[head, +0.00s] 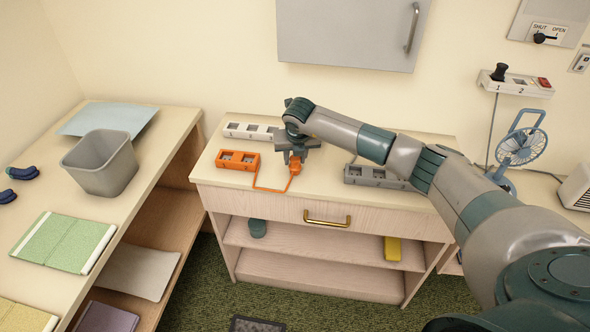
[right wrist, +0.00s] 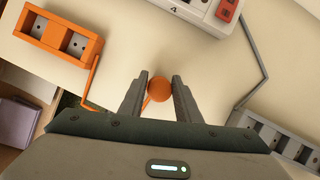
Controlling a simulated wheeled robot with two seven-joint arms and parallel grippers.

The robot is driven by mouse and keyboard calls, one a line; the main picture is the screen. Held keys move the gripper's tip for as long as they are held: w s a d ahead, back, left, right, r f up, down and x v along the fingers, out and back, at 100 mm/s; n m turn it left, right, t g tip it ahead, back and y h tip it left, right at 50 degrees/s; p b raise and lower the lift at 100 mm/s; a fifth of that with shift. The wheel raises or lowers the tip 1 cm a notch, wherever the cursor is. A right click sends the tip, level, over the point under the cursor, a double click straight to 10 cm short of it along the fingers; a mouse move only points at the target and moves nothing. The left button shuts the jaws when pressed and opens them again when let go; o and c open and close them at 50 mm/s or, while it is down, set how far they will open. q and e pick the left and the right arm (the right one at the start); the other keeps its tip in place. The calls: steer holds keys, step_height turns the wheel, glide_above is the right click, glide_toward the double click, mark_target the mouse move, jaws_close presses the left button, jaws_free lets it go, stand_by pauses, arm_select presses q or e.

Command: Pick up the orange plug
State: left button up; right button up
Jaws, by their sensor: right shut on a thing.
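The orange plug (head: 295,167) is on an orange cord above the cabinet top in the head view. In the right wrist view the plug (right wrist: 159,89) sits between the two fingers. My right gripper (head: 293,158) points down and is shut on the plug. The cord runs from the plug to the orange power strip (head: 238,160), left of the gripper. That strip also shows at the upper left of the right wrist view (right wrist: 60,40). I cannot tell whether the plug touches the cabinet top. My left gripper is not in view.
A white strip (head: 249,131) lies behind the orange one, and a grey strip (head: 375,177) lies to the right on the cabinet (head: 320,199). A grey bin (head: 103,165) stands on the left shelf. A blue fan (head: 522,146) stands at the right.

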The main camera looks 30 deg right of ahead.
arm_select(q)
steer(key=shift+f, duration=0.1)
arm_select(e)
steer(key=shift+r, duration=0.15)
